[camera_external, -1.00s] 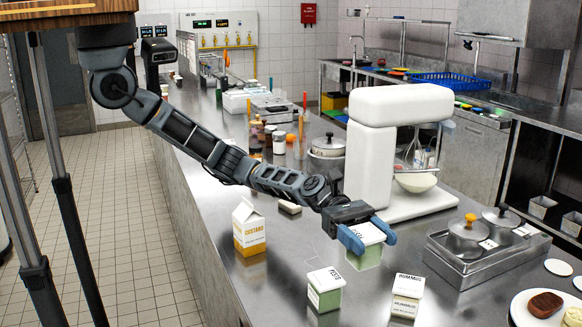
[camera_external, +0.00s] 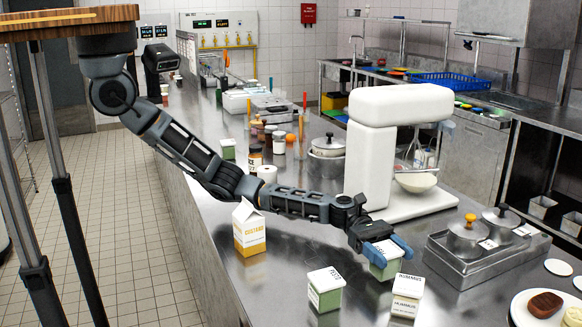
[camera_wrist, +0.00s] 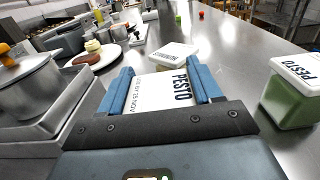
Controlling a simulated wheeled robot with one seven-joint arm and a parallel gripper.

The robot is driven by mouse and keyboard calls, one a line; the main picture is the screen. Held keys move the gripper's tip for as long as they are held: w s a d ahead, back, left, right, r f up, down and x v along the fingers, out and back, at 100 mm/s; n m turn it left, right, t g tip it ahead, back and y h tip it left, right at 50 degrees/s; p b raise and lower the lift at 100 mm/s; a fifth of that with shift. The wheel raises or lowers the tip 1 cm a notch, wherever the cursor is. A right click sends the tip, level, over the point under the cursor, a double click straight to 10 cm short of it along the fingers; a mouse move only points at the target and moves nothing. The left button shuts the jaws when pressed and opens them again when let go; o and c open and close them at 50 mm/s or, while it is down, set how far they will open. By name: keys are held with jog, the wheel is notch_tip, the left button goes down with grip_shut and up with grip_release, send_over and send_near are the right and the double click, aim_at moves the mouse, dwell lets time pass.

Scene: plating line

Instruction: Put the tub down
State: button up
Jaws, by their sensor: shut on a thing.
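My gripper (camera_external: 388,249) is shut on a green pesto tub (camera_external: 384,268) with a white lid. The wrist view shows its lid, marked PESTO (camera_wrist: 165,92), between my two blue fingers (camera_wrist: 160,86). The held tub is low over the steel counter; I cannot tell whether its base touches. A second pesto tub (camera_external: 325,290) stands on the counter to the left in the external view, and at the right of the wrist view (camera_wrist: 290,95). A hummus tub (camera_external: 406,296) stands close by, just ahead of my fingers in the wrist view (camera_wrist: 174,56).
A custard carton (camera_external: 249,230) stands to the left. A white mixer (camera_external: 376,150) stands behind the held tub. A steel holder with lidded pots (camera_external: 465,268) is to the right, and a plate of food (camera_external: 520,310) is at the front right.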

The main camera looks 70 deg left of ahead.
jog(key=shift+f, duration=0.55)
jog(key=shift+f, duration=0.15)
jog(key=o, duration=1.3)
jog(key=shift+r, duration=0.2)
jog(key=a+p, duration=0.1)
jog(key=a, duration=0.6)
jog(key=shift+a+p, duration=0.25)
jog(key=shift+p, duration=0.05)
